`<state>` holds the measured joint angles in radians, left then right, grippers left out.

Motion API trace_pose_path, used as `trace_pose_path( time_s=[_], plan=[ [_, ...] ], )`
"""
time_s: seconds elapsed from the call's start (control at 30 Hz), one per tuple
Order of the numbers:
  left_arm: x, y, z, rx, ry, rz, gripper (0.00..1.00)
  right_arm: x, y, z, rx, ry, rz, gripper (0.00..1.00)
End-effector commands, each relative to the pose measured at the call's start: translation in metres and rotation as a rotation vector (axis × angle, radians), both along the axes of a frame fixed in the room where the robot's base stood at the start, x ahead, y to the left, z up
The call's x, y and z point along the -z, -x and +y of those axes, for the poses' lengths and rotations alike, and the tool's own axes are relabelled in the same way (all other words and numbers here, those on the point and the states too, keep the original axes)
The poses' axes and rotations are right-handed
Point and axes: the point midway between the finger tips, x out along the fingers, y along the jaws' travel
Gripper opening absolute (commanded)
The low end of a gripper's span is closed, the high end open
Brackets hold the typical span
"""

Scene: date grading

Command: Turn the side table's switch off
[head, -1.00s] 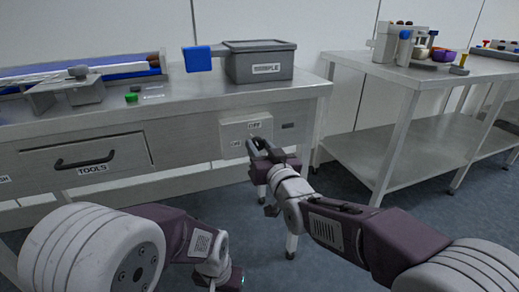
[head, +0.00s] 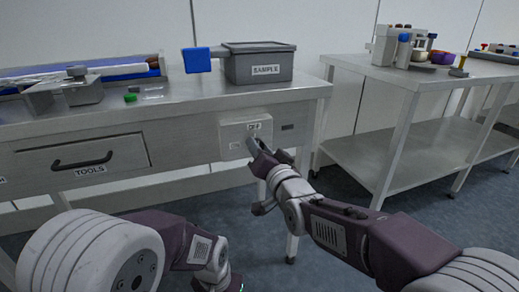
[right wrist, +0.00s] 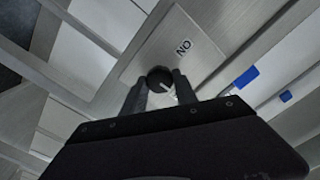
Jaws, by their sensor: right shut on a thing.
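The switch panel (head: 232,131) is a pale plate on the front of the side table (head: 190,131), with an OFF label (head: 253,127) near its top. In the right wrist view, the switch is a dark round knob (right wrist: 159,75) with a white mark, and an ON label (right wrist: 184,47) shows beside it on the plate. My right gripper (head: 256,143) is at the panel and hides the knob in the head view. In the right wrist view its fingers (right wrist: 160,88) are shut on the knob, one on each side. My left gripper is out of view below the frame.
A TOOLS drawer (head: 120,150) with a dark handle is left of the panel. A grey SAMPLE bin (head: 240,68), a blue block (head: 197,60) and a green piece (head: 130,97) are on the tabletop. Another metal table (head: 400,75) stands at right, with open floor between.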

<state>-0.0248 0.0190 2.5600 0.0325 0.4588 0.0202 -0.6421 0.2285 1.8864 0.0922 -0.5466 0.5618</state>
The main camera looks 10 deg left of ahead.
Motion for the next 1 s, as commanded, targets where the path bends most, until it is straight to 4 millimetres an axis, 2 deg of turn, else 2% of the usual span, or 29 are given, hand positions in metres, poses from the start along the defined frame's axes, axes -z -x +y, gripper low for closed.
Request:
trace_pose_path(
  time_s=[0.33,0.37,0.4,0.43,0.77,0.87,1.0],
  plan=[
    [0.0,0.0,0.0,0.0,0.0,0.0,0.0,0.002,0.0,0.0,0.0,-0.001,0.007,0.0],
    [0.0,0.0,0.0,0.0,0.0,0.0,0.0,0.002,0.0,0.0,0.0,-0.001,0.007,0.4],
    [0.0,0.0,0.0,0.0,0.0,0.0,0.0,0.002,0.0,0.0,0.0,-0.001,0.005,0.51],
    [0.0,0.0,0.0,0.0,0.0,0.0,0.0,0.002,0.0,0.0,0.0,-0.001,0.005,0.56],
    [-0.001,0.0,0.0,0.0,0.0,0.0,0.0,0.0,0.002,-0.001,0.0,-0.001,0.004,0.56],
    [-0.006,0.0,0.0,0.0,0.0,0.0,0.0,-0.002,0.011,-0.007,0.0,-0.002,0.003,0.56],
    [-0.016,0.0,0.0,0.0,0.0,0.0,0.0,-0.003,0.033,-0.022,0.0,-0.001,0.004,0.56]
  ],
)
